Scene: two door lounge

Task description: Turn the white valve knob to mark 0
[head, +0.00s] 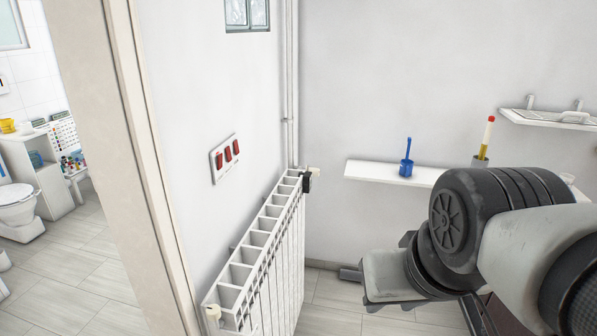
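A white radiator (262,250) stands along the wall left of centre. At its far top corner is a small white knob (314,170) next to a dark fitting (306,183). A second cream-white knob (213,312) sits at its near end, low in the head view. Marks on either knob are too small to read, so I cannot tell their settings. My gripper (352,273) is at the end of my arm, right of the radiator and apart from both knobs. My arm partly hides it, and its finger opening does not show clearly.
A white wall shelf (390,174) holds a blue brush holder (406,168) and a cup (480,162) with a yellow, red-tipped stick. A red-switch panel (225,158) is above the radiator. A door frame (135,130) stands left. Floor shows between radiator and arm.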

